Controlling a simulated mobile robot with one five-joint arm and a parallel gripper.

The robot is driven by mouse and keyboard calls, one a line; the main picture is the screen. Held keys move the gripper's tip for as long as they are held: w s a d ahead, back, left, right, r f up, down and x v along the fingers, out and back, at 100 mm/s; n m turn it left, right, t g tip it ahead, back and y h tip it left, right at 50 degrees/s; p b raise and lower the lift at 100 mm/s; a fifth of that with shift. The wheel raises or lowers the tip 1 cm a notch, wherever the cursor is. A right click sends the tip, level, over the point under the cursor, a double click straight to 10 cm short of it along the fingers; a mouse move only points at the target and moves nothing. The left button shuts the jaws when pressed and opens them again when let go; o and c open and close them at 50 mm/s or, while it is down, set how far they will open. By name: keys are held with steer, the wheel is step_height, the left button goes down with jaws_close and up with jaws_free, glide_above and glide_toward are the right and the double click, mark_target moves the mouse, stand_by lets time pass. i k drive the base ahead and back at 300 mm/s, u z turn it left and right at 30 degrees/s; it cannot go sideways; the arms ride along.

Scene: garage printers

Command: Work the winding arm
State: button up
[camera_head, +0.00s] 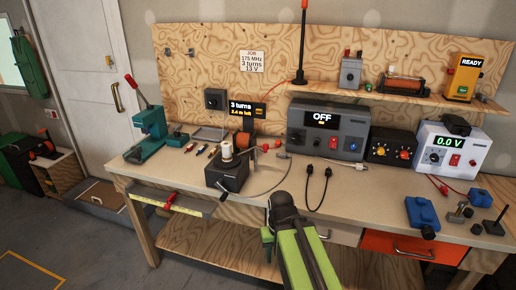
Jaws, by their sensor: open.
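The winder, a black box (228,176) with a white bobbin (227,151) on top, stands near the bench's front edge, left of centre. A dark arm with a red-orange knob (265,147) reaches out to its right; this looks like the winding arm. The display (247,109) above it reads "3 turns" and "2.4 m left". My gripper (268,238) shows in green at the end of my green and black arm, low and in front of the bench edge. It is open, apart from the winder and to its lower right. Its fingertips are partly hidden.
A job card (251,61) on the board reads 175 MHz, 3 turns, 13 V. A grey unit (328,129) reading "OFF" stands right of the winder. Black cables (318,187) lie on the bench. A teal press (150,130) stands left. An orange drawer (410,246) sits under the bench.

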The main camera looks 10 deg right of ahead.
mark_target(266, 147)
steer(key=k, duration=0.65)
steer(key=u, duration=0.6)
steer(key=i, duration=1.15)
steer(key=u, duration=0.45)
